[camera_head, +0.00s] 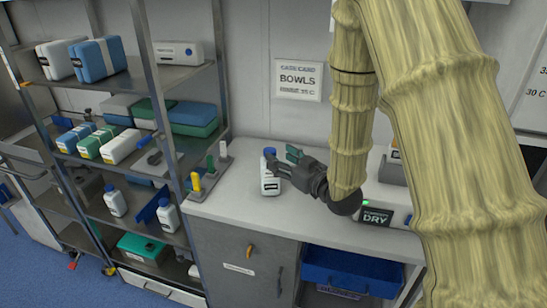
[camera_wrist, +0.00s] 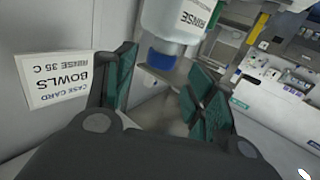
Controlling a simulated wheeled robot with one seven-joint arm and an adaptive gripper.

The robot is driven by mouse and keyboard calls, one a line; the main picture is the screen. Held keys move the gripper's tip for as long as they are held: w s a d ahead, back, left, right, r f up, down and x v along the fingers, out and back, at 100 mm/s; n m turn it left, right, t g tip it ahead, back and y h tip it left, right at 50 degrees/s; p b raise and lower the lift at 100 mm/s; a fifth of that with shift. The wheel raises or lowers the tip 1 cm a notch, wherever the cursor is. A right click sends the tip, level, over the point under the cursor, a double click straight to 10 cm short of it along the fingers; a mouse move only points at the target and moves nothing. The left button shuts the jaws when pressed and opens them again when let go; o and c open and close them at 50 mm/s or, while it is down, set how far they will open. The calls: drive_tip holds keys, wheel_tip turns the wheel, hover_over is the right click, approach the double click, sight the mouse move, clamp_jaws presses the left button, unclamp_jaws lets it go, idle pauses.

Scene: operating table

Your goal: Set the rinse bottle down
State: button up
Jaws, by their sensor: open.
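The rinse bottle (camera_head: 269,184) is white with a blue cap and stands upright on the pale counter (camera_head: 236,205), left of my gripper. My gripper (camera_head: 283,159) is open, its fingers level with the bottle's upper part. In the wrist view the bottle (camera_wrist: 180,20), with its RINSE label, appears cap down, just beyond and between the spread teal fingers (camera_wrist: 164,68). Neither finger is clearly pressed on it. Part of the bottle's upper side is hidden by a finger in the head view.
A wall card reading BOWLS (camera_head: 298,80) hangs behind the counter. A rack with coloured pegs (camera_head: 210,177) stands left of the bottle, beside a metal shelf unit (camera_head: 150,60). A device marked DRY (camera_head: 376,217) is at right. The counter front by the bottle is clear.

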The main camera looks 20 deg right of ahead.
drive_tip(key=b+v, duration=0.1)
drive_tip(key=v, duration=0.5)
drive_tip(key=shift+s, duration=0.15)
